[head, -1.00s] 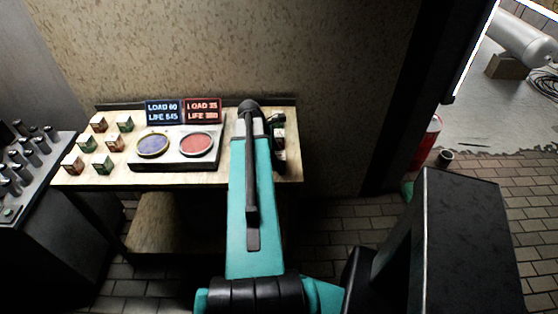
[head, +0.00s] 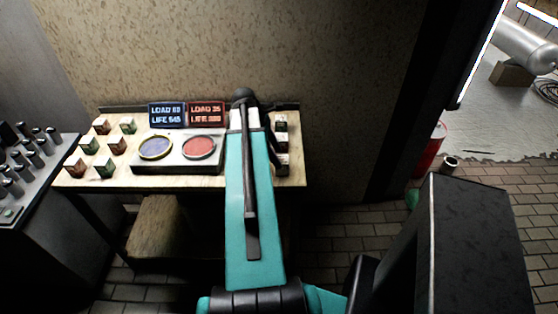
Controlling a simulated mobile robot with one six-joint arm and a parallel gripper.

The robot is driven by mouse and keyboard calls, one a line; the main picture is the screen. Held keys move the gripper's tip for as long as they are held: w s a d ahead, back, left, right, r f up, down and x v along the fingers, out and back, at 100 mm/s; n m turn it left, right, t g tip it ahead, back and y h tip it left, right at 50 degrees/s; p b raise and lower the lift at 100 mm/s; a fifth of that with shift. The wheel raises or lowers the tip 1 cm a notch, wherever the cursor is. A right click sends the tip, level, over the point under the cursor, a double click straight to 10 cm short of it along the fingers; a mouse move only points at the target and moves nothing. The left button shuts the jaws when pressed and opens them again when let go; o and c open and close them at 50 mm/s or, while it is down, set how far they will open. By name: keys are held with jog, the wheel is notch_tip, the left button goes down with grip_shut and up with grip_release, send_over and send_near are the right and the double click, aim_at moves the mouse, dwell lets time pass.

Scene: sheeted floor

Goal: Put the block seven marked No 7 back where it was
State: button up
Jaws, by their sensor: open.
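Several small blocks stand on a pale wooden table (head: 205,181) in the head view. On the right side, a column of blocks stands close beside my arm: a back one (head: 281,123), a middle one (head: 281,141) and a front one (head: 282,164). On the left side stand several red-brown and green blocks, among them a front green one (head: 104,170) and a front red-brown one (head: 75,168). The numbers are too small to read, so I cannot tell which block is No 7. My arm reaches over the table, and my gripper is hidden behind it.
A panel with a blue disc (head: 155,147) and a red disc (head: 199,147) lies mid-table. Behind it stand a blue display (head: 166,115) and a red display (head: 207,113). A grey console (head: 30,175) flanks the left. A red cylinder (head: 428,153) stands right of the dark post.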

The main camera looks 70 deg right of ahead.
jog(key=b+v, duration=0.1)
jog(key=v, duration=0.5)
jog(key=shift+r, duration=0.2)
dwell(0.8)
